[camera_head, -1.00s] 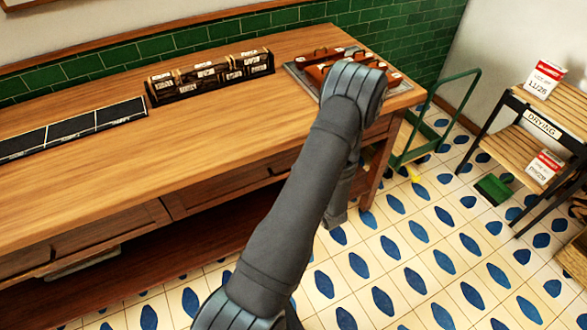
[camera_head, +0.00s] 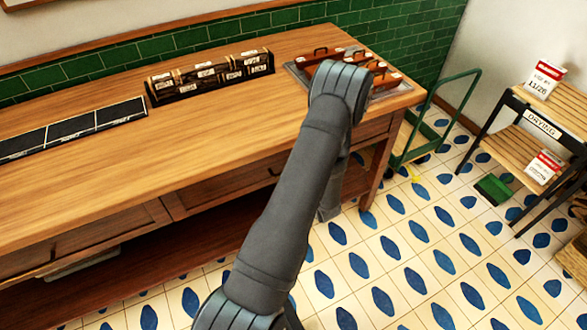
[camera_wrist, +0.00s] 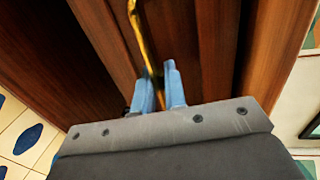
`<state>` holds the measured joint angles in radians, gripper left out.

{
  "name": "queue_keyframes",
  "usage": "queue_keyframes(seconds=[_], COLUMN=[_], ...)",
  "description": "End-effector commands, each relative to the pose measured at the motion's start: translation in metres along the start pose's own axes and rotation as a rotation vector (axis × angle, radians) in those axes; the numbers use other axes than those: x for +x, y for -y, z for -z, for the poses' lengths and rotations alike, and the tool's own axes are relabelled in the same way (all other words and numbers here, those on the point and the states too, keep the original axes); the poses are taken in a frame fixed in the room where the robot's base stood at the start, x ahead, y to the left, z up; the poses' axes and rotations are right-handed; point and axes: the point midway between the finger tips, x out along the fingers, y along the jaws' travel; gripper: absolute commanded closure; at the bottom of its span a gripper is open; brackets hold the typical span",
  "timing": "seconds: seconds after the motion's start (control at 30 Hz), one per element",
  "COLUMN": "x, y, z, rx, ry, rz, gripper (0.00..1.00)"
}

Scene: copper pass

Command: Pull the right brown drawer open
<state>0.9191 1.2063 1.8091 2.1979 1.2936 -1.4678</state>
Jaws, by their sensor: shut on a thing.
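The right brown drawer (camera_head: 222,190) is in the front of the wooden counter, partly hidden by my arm in the head view. In the wrist view its wooden front (camera_wrist: 190,45) fills the upper middle. A thin brass handle (camera_wrist: 140,35) runs down from the top edge to my gripper (camera_wrist: 160,88). The two blue fingers are shut on the handle, one on each side. In the head view my arm hides the fingers. I cannot tell whether the drawer stands out from the counter.
A left drawer (camera_head: 105,238) and a low shelf (camera_head: 150,275) are also in the counter. On top stand black trays (camera_head: 75,127), labelled boxes (camera_head: 210,75) and a tray with brown-handled items (camera_head: 390,88). A green cart (camera_head: 425,140) and a drying rack (camera_head: 535,125) stand right; floor is open in front.

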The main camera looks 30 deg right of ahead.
Motion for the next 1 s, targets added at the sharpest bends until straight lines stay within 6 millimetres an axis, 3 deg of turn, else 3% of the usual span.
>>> queue_keyframes(seconds=[0.27,1.0], x=[-0.033,-0.223], y=[-0.007,-0.045], z=[0.001,0.001], rx=[0.004,0.003], ry=[-0.005,-0.008], rz=[-0.002,0.0], gripper=[1.0,1.0])
